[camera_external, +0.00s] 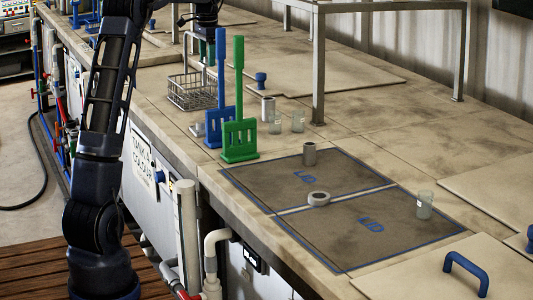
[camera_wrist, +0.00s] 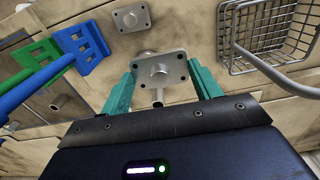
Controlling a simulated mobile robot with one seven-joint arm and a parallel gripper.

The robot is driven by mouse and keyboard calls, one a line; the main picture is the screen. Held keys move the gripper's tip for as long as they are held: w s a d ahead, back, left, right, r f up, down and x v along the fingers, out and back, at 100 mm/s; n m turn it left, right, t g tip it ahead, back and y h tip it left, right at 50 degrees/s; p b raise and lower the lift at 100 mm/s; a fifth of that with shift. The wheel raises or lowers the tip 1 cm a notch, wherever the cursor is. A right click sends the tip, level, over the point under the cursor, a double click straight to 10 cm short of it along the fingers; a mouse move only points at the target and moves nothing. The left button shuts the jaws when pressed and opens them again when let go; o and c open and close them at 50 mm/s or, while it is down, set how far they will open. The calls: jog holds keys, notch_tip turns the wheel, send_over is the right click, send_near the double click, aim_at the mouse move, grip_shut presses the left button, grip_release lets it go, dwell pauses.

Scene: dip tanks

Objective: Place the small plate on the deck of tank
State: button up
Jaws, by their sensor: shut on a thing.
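In the wrist view my gripper (camera_wrist: 161,80) has its two teal fingers closed on a small grey metal plate (camera_wrist: 176,70). The plate is square with rounded corners, corner holes and a short stem in the middle. It is held above the deck (camera_wrist: 185,20). A second, similar plate (camera_wrist: 131,17) lies on the deck just beyond it. In the external view my gripper is at the top edge, mostly cut off and partly behind the blue rack's handle; the held plate cannot be made out there. The tank deck (camera_external: 350,140) is beige and stained.
A wire basket (camera_external: 190,92) stands near my gripper. Blue (camera_external: 214,128) and green (camera_external: 240,138) racks with tall handles stand by the front edge. Glasses, grey cylinders and a ring stand around the dark lids (camera_external: 345,235). A metal frame (camera_external: 319,65) rises behind.

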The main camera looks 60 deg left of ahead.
jog(key=w+d+m, duration=0.3)
jog(key=w+d, duration=0.2)
jog(key=d, duration=0.9)
jog(key=w+d+m, duration=0.3)
jog(key=w+d, duration=0.2)
jog(key=d, duration=0.9)
jog(key=w+d+m, duration=0.3)
jog(key=w+d, duration=0.3)
jog(key=d, duration=0.8)
jog(key=m, duration=0.9)
send_over(359, 232)
notch_tip(359, 232, down, 20)
jog(key=shift+r, duration=0.1)
jog(key=o, duration=1)
